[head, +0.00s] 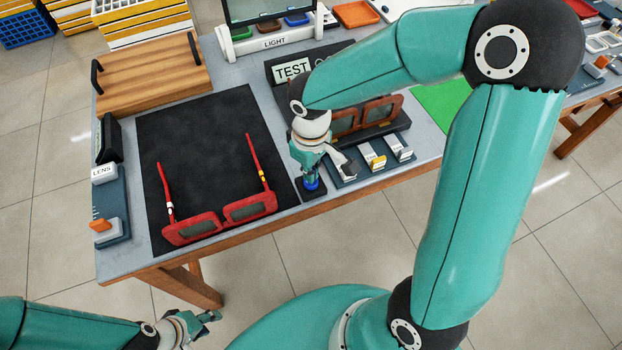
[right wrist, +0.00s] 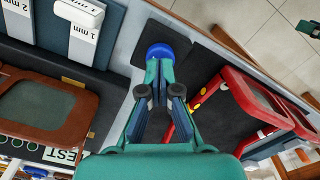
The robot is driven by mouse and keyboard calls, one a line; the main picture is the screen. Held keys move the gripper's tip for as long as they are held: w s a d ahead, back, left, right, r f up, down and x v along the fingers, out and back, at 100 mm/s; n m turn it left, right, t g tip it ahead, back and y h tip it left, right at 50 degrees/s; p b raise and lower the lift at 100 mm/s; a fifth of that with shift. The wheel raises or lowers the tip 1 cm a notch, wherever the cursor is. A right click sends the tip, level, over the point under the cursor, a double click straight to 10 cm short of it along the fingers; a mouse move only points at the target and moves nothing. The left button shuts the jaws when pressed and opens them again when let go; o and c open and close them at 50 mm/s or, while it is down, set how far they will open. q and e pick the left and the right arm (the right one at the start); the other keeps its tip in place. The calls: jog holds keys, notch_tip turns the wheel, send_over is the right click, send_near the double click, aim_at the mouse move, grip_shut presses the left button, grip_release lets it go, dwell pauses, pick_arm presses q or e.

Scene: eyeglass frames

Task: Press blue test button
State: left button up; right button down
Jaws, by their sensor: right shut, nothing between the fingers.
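The blue button (head: 312,185) sits on a dark base at the table's front edge; it is a round knob in the right wrist view (right wrist: 159,50). My right gripper (head: 311,173) points down over the button. In the right wrist view its fingertips (right wrist: 158,66) are together and empty, right at the near edge of the button. I cannot tell whether they touch it or whether it is pressed down. My left gripper (head: 205,324) is low at the left, off the table in front of its edge, with its fingers apart and empty.
Red glasses (head: 221,215) lie on the black mat (head: 200,125) left of my right gripper. Brown glasses (head: 376,112) stand behind it, by a TEST sign (head: 291,70). Labelled pieces (head: 374,158) sit close to its right.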

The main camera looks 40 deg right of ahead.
jog(key=shift+f+b, duration=0.7)
jog(key=shift+b, duration=0.05)
dwell(0.7)
jog(key=shift+f, duration=0.2)
jog(key=shift+r, duration=0.15)
jog(key=shift+r+p, duration=2.1)
jog(key=shift+r, duration=0.65)
